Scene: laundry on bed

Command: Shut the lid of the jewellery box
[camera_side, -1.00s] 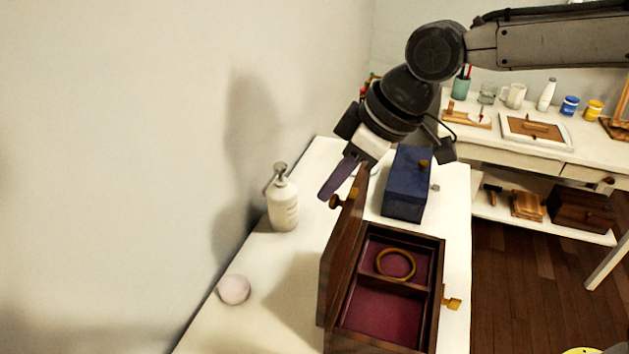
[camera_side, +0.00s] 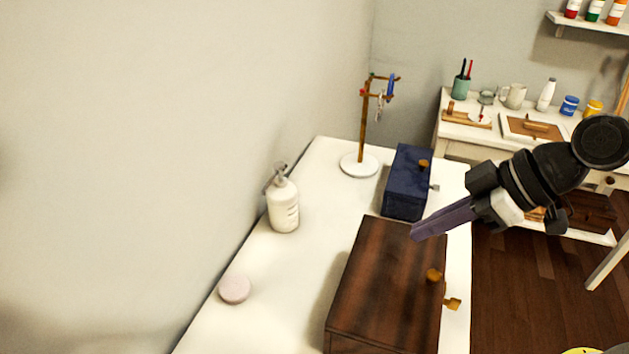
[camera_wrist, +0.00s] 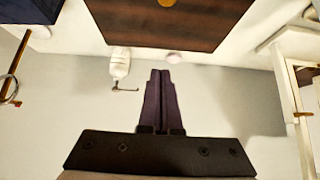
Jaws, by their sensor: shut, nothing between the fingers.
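The jewellery box (camera_side: 385,285) is a dark brown wooden box on the white table. Its lid lies flat over the top, and the inside is hidden. A round gold knob (camera_side: 433,275) sits on the lid near its right edge, and a gold clasp (camera_side: 452,303) sticks out at the right side. The lid also shows at the top of the wrist view (camera_wrist: 170,22). My gripper (camera_side: 415,233) is shut and empty, with its purple fingertips by the far right corner of the lid in the side view. I cannot tell whether they touch it.
A blue box (camera_side: 407,182) stands just behind the jewellery box. A white pump bottle (camera_side: 283,205) and a pink round item (camera_side: 235,289) are to its left. A jewellery stand (camera_side: 360,163) is at the back. Table space between bottle and box is clear.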

